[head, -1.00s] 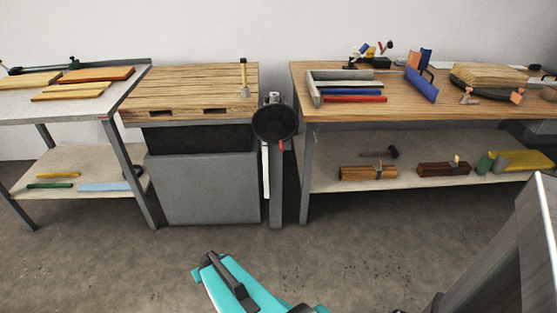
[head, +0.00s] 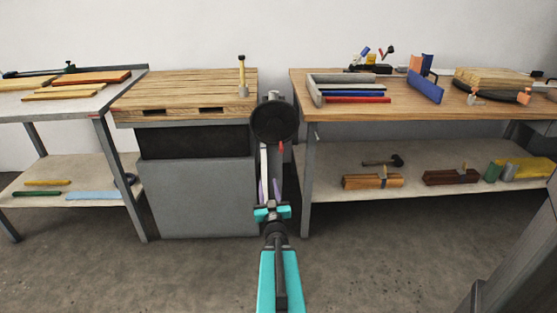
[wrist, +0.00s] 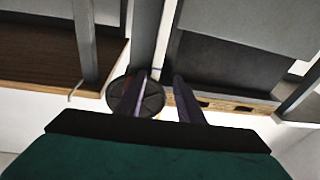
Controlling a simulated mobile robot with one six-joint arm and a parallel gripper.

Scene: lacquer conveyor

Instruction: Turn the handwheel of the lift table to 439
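The handwheel (head: 273,122) is a dark round disc on a grey post at the right front corner of the lift table (head: 195,195). A pale vertical strip (head: 264,160) runs below it, with a small red mark (head: 282,146) beside it. No number is readable. My gripper (head: 269,183) is open and empty, its purple fingers pointing up just below the wheel in the head view. In the wrist view the spoked handwheel (wrist: 151,102) lies beyond the fingers of my gripper (wrist: 160,85), mostly left of centre and partly hidden by one finger. I see no clear contact.
A hammer-like tool (head: 242,75) stands on the lift table's wooden top (head: 180,90). A workbench (head: 430,110) with clamps and tools is close on the right. A metal-topped table (head: 60,103) with boards is on the left. The floor (head: 150,275) in front is clear.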

